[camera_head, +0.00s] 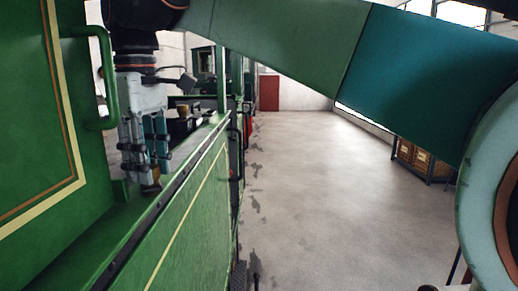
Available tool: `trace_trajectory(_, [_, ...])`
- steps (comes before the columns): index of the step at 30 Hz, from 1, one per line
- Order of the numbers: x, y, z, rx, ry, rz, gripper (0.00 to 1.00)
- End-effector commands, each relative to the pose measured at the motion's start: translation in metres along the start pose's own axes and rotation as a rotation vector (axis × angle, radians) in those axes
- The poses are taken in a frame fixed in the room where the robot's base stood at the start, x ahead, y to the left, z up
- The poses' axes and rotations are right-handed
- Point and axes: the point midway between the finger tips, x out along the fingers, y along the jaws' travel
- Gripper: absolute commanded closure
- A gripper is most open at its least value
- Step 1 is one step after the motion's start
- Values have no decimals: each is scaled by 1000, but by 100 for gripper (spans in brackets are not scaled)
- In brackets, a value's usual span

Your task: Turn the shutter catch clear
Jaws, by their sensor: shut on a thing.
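My gripper (148,183) points down at the left, just above the green ledge of the tram side. Its fingers are closed on a small brownish, brass-coloured piece (151,189) at the ledge, which looks like the shutter catch. The fingers hide most of this piece, so I cannot tell which way it is turned. The shutter itself I cannot make out for certain.
A green panel (28,130) with a curved handrail (108,80) stands close to the left of my gripper. The green tram side (190,215) runs away ahead. Wooden crates (422,160) stand on a rack at the right. The grey floor (320,200) between is clear.

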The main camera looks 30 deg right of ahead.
Motion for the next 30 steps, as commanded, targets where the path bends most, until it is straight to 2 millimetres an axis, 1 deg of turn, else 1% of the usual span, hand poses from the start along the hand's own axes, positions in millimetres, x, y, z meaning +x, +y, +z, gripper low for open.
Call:
trace_trajectory(9, [0,0,1,280,0,0,94])
trace_trajectory(15, [0,0,1,414,0,0,94])
trace_trajectory(21, [0,-1,1,501,1,0,94])
trace_trajectory(30, [0,-1,1,550,1,0,94])
